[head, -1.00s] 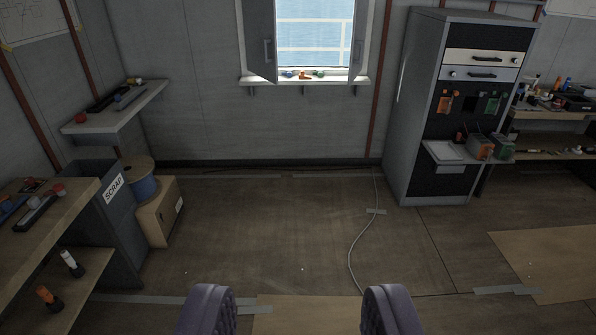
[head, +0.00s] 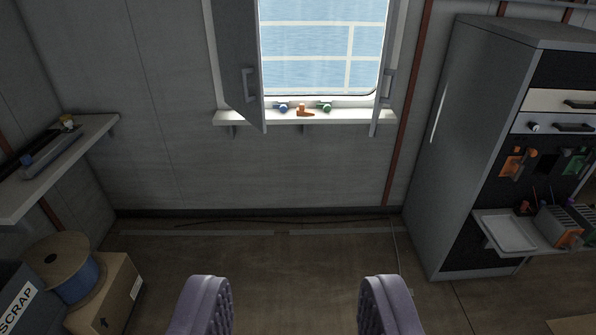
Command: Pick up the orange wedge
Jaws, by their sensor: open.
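A small orange object (head: 304,111), which looks like the wedge, lies on the white window sill (head: 240,117) across the room. It sits between a small blue item (head: 282,106) on its left and a small green item (head: 324,105) on its right. My gripper (head: 294,305) is open and empty at the bottom of the view, with its two purple fingers apart. It is well short of the sill and touches nothing.
Two grey shutters (head: 237,60) stand open at the window. A grey cabinet (head: 455,130) with a small shelf (head: 505,232) stands on the right. A cable reel (head: 65,262), a cardboard box (head: 115,295) and a scrap bin (head: 22,300) are at lower left. The floor ahead is clear.

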